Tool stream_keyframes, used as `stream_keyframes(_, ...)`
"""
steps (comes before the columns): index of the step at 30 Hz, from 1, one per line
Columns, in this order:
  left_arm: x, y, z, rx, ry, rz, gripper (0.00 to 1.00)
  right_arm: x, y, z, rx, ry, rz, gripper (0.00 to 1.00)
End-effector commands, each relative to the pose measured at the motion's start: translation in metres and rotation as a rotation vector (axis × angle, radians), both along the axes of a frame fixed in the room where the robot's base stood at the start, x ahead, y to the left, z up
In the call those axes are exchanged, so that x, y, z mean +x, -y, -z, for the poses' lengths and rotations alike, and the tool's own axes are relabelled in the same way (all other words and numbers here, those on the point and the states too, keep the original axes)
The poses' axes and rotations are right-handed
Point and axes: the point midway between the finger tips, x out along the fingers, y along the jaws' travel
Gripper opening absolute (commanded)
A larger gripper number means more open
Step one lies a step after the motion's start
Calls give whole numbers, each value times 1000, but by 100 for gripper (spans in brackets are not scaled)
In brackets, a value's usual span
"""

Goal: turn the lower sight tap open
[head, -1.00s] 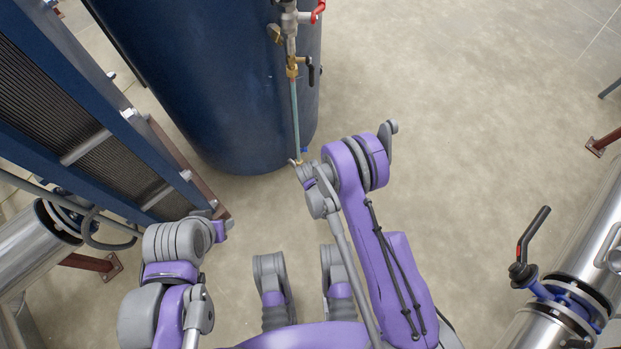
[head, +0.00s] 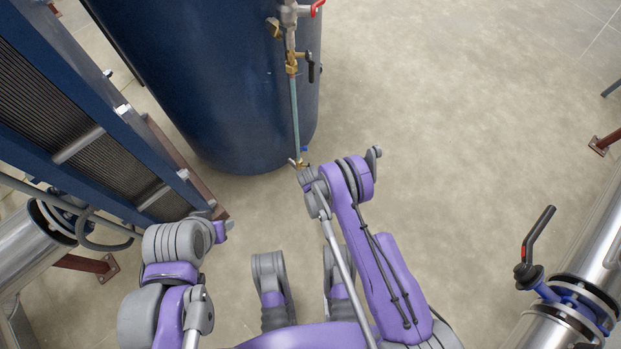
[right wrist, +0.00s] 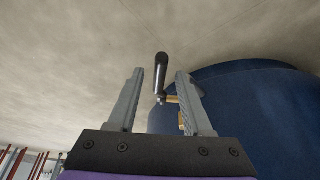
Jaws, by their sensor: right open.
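The lower sight tap is a small brass fitting (head: 299,163) at the foot of the sight tube (head: 295,110) in the head view, partly hidden by my right arm. In the right wrist view, a black tap lever (right wrist: 161,72) shows between the fingers of my right gripper (right wrist: 158,100), with brass (right wrist: 172,99) behind it. That gripper is open, with visible gaps on both sides of the lever.
The blue tank (head: 220,90) stands behind the sight tube. The upper brass tap (head: 291,68) has a black lever, and a red-handled valve (head: 318,8) is above it. The plate exchanger (head: 75,110) stands left, a pipe valve (head: 535,245) right. Floor right of the tank is clear.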

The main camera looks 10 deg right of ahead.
Motion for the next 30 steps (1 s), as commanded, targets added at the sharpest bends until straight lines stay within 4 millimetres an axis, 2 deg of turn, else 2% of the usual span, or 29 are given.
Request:
stream_keyframes(6,0,0,0,0,0,0,50,0,0,0,0,0,0,50)
stream_keyframes(8,0,0,0,0,0,0,50,0,0,0,0,0,0,41)
stream_keyframes(15,0,0,0,0,0,0,50,0,0,0,0,0,0,0)
stream_keyframes(30,0,0,0,0,0,0,50,0,0,0,0,0,0,0)
